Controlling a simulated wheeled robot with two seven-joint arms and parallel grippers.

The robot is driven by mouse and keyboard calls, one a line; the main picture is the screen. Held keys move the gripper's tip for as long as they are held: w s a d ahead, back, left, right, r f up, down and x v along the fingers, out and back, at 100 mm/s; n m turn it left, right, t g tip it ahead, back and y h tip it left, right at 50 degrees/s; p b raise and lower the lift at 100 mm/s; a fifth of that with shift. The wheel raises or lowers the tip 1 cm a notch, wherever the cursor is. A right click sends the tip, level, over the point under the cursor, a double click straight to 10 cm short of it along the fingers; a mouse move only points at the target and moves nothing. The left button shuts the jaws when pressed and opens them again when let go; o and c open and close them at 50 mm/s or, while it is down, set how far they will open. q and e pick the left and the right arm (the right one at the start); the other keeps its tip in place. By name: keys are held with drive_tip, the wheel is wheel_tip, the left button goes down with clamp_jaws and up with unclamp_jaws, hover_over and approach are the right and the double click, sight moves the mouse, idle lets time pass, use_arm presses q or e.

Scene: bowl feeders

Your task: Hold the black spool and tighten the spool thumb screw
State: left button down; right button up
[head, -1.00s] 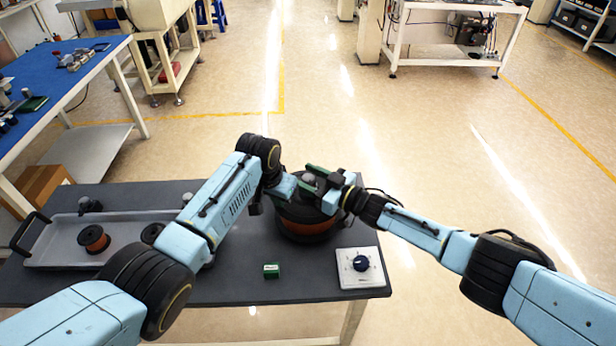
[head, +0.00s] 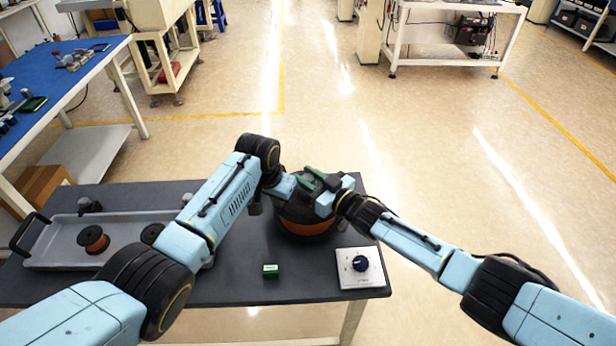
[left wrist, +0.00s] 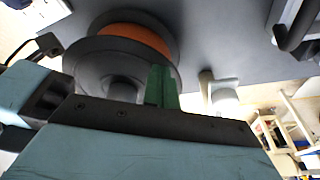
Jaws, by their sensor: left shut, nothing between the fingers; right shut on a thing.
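The black spool (head: 305,228) with an orange-brown winding stands on the dark table. In the left wrist view the spool (left wrist: 138,40) shows its black flanges and a grey hub. My left gripper (head: 303,181), with green fingers, is shut and empty over the spool's top. Its green finger shows in the left wrist view (left wrist: 160,86), beside the hub. The screw itself is mostly hidden by the grippers.
A small green block (head: 271,271) and a white plate with a dark blue knob (head: 360,263) lie in front of the spool. Table between tray and spool is partly clear.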

use_arm(q)
drive_tip(key=shift+s+a+f, duration=0.1)
drive_tip(key=shift+s+f, duration=0.15)
drive_tip(key=shift+f, duration=0.15)
use_arm(e)
drive_tip(key=shift+s+a+m+t+h, duration=0.1)
drive_tip(key=shift+a+m+t+h, duration=0.1)
drive_tip(key=shift+m+t+h, duration=0.55)
drive_tip(key=o, duration=0.8)
drive_tip(key=shift+o, duration=0.7)
drive_tip(key=shift+d, duration=0.2)
drive_tip(key=v, duration=1.2)
use_arm(q)
drive_tip(key=shift+r, duration=0.1)
use_arm(e)
drive_tip(key=shift+r, duration=0.2)
